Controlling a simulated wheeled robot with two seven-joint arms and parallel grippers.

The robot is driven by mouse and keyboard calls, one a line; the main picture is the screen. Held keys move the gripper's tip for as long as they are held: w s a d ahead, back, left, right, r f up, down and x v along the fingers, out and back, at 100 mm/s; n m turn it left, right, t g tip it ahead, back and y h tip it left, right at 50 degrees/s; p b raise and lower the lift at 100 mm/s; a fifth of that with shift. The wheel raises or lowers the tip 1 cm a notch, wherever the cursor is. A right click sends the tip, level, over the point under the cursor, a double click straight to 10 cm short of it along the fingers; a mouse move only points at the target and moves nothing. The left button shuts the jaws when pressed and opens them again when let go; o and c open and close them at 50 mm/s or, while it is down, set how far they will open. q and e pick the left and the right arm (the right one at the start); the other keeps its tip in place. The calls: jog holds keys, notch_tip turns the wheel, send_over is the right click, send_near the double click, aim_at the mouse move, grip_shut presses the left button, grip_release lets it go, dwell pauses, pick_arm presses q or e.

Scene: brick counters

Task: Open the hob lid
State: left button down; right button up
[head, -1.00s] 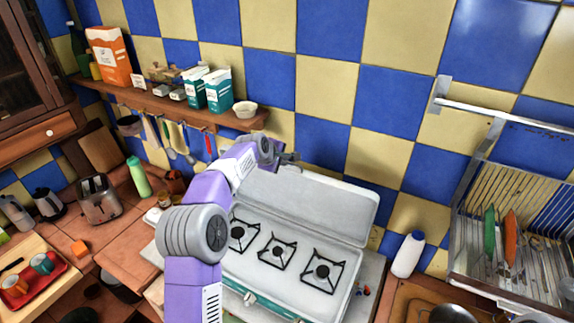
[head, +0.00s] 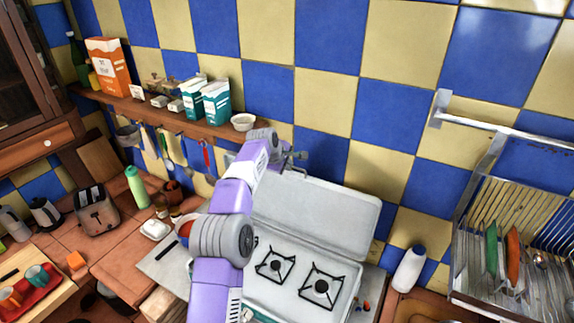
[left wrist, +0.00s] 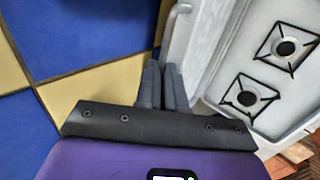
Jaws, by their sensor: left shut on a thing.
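The hob (head: 262,292) is a white unit with black pan supports over its burners. Its pale grey hob lid (head: 325,215) stands raised at the back, close to the tiled wall. My left gripper (head: 297,157) is at the lid's top edge, left of its middle. In the left wrist view, the two dark fingers (left wrist: 163,88) are close together at the edge of the lid (left wrist: 208,45), shut on it; the exact contact is hard to see. My left arm hides the hob's left part. My right gripper is not in view.
A wall shelf (head: 170,116) with boxes and a white bowl (head: 243,122) is left of my gripper, with utensils hanging below. A white bottle (head: 409,269) stands right of the hob. A dish rack (head: 500,235) is at the right.

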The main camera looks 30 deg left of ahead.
pick_arm(q)
jog(key=shift+a+r, duration=0.1)
jog(key=c, duration=1.3)
grip_release()
jog(key=shift+o, duration=0.2)
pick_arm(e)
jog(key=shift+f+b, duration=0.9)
pick_arm(q)
jog(key=v, duration=0.7)
jog(key=shift+s+r, duration=0.15)
jog(key=shift+s, duration=0.05)
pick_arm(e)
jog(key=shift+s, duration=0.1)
